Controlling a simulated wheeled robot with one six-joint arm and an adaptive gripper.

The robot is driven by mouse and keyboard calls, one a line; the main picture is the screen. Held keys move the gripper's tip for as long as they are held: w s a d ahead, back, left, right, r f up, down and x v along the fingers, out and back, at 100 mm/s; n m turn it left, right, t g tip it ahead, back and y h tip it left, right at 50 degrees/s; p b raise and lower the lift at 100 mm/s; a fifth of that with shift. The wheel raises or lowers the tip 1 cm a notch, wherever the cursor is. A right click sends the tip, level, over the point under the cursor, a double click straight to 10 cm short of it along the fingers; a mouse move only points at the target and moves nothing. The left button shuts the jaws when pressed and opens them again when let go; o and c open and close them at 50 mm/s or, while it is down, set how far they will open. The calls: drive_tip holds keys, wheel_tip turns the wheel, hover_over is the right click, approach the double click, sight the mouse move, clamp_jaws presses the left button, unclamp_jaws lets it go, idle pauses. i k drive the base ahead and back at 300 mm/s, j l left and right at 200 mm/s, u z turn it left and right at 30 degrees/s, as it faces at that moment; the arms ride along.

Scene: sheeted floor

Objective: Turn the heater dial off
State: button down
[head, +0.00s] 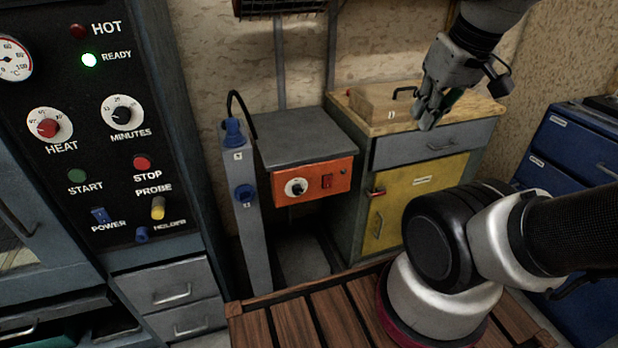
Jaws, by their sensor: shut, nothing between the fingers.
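A white dial with a dark knob (296,187) sits on the orange front (318,180) of a grey-topped unit. A red rocker switch (327,181) is to its right. Another dial, with a red knob (48,128) and labelled HEAT, is on the black panel at the left. I cannot read the settings of either dial. My gripper (427,117) is shut and empty, pointing down at the upper right, in front of the wooden worktop. It is to the right of the orange front, apart from both dials.
The black panel (155,85) also has a MINUTES dial (122,112), buttons and a lit green READY lamp (89,60). A grey post (247,225) with blue fittings stands left of the orange front. A yellow-door cabinet (410,203) carries a wooden box (385,103).

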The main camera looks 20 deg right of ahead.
sight(296, 188)
drive_tip(key=k+l+u, duration=0.15)
drive_tip(key=l, duration=0.2)
drive_tip(key=l+u, duration=0.15)
drive_tip(key=l, duration=0.2)
drive_tip(key=k+l+u, duration=0.15)
drive_tip(key=l, duration=0.2)
drive_tip(key=k+l+u, duration=0.15)
drive_tip(key=l, duration=0.15)
